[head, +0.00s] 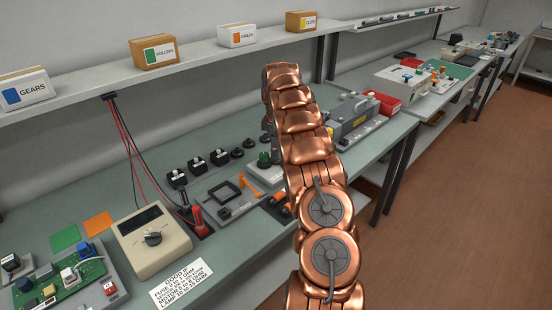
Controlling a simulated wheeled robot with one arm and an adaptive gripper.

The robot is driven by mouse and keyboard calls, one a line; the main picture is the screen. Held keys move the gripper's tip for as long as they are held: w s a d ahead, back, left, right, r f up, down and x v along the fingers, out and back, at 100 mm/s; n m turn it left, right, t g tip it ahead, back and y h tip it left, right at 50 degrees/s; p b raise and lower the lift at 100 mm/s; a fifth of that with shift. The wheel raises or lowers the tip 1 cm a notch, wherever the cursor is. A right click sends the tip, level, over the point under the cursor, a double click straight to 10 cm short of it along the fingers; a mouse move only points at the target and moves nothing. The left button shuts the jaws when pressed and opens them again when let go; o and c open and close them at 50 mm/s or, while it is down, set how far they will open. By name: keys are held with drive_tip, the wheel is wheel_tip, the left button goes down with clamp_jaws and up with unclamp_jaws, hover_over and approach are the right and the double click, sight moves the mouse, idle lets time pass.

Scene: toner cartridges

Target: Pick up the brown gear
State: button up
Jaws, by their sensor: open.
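I cannot make out a brown gear in the head view; my copper-coloured arm covers part of the bench. My gripper (268,132) shows only as a small grey part at the left edge of the arm, partly hidden behind it. It hangs over the bench near a dark green round part (264,160) on a pale base. Whether it touches anything there cannot be told. Two small black round parts (237,153) lie just left of it. I see nothing held.
Black blocks (198,165), a grey tray (222,205), a beige meter (152,240) and a circuit board (70,280) stand on the green bench (215,255). A grey machine (352,118) stands right of my arm. A shelf (105,82) with labelled boxes runs above.

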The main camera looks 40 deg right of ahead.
drive_tip(key=shift+f, duration=0.9)
drive_tip(key=shift+c, duration=0.3)
clamp_jaws()
